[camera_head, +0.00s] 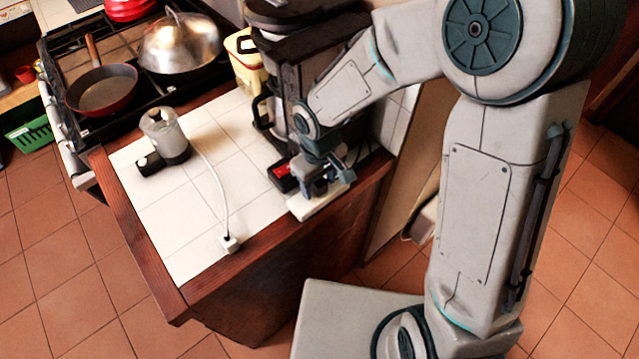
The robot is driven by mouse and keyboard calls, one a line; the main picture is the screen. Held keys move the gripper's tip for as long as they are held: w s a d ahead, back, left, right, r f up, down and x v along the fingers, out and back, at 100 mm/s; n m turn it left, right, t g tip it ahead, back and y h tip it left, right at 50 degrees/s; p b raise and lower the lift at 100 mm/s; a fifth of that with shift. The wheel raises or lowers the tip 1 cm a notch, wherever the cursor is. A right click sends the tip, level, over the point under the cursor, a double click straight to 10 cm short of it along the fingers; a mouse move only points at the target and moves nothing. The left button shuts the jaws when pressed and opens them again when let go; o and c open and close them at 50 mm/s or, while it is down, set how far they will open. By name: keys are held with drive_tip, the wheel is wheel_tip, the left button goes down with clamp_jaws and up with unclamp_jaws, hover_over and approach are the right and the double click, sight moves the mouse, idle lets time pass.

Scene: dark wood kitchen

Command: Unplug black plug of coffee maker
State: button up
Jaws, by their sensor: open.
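The coffee maker (292,75) is a tall black and grey machine at the back right of the tiled counter. A white power strip (308,207) lies at the counter's right end, in front of it. My gripper (324,187) is open and pointed down at the strip, close above or at it. The black plug cannot be told apart from the dark gripper parts there. I cannot tell whether it is between the fingers. A dark cable (362,155) shows just right of the gripper.
A small appliance (165,135) stands on the counter; its white cord ends in a white plug (230,243) near the front edge. A black and red item (284,176) lies left of my gripper. A stove with a red pan (102,90) is at the left. The counter's middle is clear.

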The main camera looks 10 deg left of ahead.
clamp_jaws()
drive_tip(key=shift+r+p, duration=2.4)
drive_tip(key=shift+r, duration=0.65)
